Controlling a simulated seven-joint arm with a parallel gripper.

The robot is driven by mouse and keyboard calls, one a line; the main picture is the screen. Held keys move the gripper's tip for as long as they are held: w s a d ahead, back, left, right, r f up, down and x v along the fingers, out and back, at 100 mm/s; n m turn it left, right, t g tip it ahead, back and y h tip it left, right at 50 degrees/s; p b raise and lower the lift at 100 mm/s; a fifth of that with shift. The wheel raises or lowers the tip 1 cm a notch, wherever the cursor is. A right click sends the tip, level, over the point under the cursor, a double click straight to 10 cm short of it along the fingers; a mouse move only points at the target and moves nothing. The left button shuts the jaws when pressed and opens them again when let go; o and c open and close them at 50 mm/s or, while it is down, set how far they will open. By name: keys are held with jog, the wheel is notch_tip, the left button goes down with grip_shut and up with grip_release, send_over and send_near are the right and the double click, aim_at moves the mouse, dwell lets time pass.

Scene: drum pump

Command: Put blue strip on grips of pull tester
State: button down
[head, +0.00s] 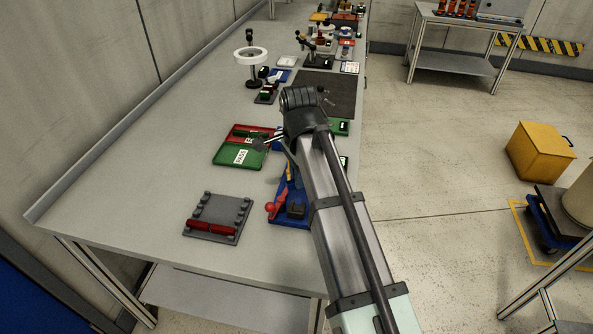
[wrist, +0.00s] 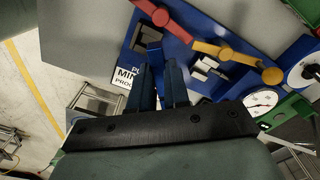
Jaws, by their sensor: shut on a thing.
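My gripper (wrist: 160,72) is shut on a blue strip (wrist: 154,56), which sticks out past the dark fingertips in the wrist view. The pull tester's blue base (wrist: 190,27) lies beyond it. On the base are a red lever (wrist: 160,17), a dark block (wrist: 150,38), an orange-yellow lever (wrist: 226,54) and small pale metal parts (wrist: 207,70). The strip overlaps the base in the picture; whether they touch I cannot tell. In the head view the tester (head: 280,220) shows beside my arm, which hides part of it and the fingertips.
A white dial (wrist: 262,101) sits by the tester. Left of it are a green tray (head: 225,157), a red tray (head: 238,131) and a grey rack (head: 213,208) with red cylinders. A ring lamp (head: 250,54) and other equipment stand farther back. The bench's left side is clear.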

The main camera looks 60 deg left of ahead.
jog(key=n, duration=0.5)
jog(key=shift+d+n, duration=0.1)
jog(key=shift+n, duration=0.2)
jog(key=n, duration=0.4)
jog(key=shift+n, duration=0.4)
jog(key=shift+f, duration=1.4)
jog(key=shift+f, duration=1.8)
